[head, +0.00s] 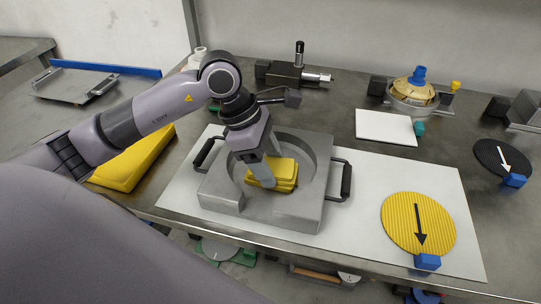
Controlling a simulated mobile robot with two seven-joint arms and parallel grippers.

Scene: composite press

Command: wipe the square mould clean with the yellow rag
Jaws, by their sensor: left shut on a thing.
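The square mould (308,209) is a grey block with a round hollow and two black side handles, lying on a white sheet on the bench. The folded yellow rag (286,168) is inside the hollow. My left gripper (264,180) reaches down into the hollow and is shut on the rag. The gripper hides part of the rag and of the hollow's left side. I cannot tell how firmly the rag touches the mould's floor. My right gripper is not in view.
A yellow ribbed disc (400,222) with a black arrow and a blue block lies right of the mould. A yellow block (130,168) lies left, under my arm. A white plate (385,127), a black disc (492,153) and a brass-domed device (413,90) stand behind.

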